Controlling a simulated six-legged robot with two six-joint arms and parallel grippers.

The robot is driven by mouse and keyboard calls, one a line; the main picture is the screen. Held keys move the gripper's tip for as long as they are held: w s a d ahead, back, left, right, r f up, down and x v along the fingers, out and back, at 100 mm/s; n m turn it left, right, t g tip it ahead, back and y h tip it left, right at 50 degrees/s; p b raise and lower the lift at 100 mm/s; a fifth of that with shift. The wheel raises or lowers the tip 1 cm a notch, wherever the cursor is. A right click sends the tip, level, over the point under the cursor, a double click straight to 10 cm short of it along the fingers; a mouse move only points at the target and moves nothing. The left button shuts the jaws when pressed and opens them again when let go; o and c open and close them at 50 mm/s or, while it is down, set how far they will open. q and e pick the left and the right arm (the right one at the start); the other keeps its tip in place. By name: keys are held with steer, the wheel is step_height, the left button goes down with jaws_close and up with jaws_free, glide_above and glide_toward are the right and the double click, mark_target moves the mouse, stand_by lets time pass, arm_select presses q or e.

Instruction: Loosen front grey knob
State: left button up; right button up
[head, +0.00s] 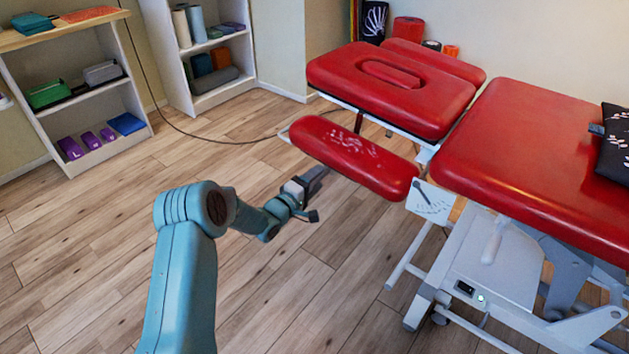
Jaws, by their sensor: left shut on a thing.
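My left arm comes in from the lower left. Its gripper (312,190) is at the lower left edge of the red armrest pad (355,158) of the treatment table. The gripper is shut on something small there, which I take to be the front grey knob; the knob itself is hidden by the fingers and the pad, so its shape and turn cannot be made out. My right gripper is not in view.
The red table top (540,150) and red headrest (390,85) stand right of and behind the gripper, on a white frame (500,255). A patterned black cushion (614,145) lies on the table. Shelves (85,100) stand at the back left. The wooden floor (90,260) is clear.

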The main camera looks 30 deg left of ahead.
arm_select(q)
steer(key=o, duration=1.1)
steer(key=shift+c, duration=0.2)
steer(key=s+a+p, duration=0.1)
steer(key=s+p, duration=0.3)
steer(key=s, duration=1.2)
steer(key=shift+s, duration=0.15)
